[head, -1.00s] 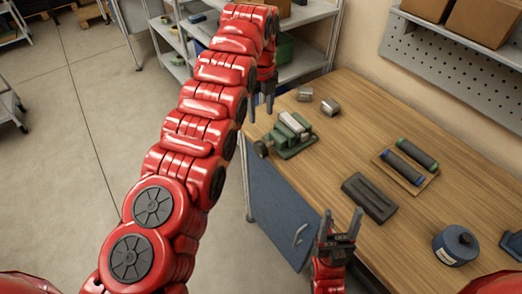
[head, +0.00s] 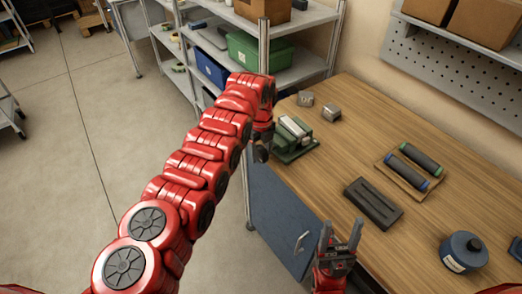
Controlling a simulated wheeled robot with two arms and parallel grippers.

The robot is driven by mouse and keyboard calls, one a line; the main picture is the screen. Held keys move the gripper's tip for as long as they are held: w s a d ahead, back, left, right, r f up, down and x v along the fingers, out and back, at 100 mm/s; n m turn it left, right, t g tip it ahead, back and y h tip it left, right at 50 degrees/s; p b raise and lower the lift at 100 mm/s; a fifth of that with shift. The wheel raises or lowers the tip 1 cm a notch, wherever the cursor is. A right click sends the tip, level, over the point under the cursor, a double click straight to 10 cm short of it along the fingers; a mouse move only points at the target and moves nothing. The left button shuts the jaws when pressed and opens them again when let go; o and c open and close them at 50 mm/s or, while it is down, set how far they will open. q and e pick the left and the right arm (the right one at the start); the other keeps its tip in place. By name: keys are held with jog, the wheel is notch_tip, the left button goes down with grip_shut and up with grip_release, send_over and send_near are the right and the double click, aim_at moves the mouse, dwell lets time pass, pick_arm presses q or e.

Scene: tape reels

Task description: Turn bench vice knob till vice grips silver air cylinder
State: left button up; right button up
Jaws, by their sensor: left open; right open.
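The green bench vice (head: 284,155) sits at the table's left edge. A silver, cylinder-like piece (head: 293,126) lies between its jaws; whether the jaws touch it cannot be told. The vice's dark round knob (head: 261,154) faces the table edge. My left gripper (head: 262,139) points down right at the knob. Its fingers are largely hidden, so contact cannot be told. My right gripper (head: 341,235) is open and empty, low in the view in front of the table edge.
Two small metal blocks (head: 331,111) lie behind the vice. A dark grooved block (head: 372,203), a tray with two dark rollers (head: 413,166) and a blue round container (head: 464,252) are to the right. A shelf (head: 300,66) stands behind.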

pick_arm(q)
grip_shut()
dwell(0.3)
jog(key=shift+p, duration=0.3)
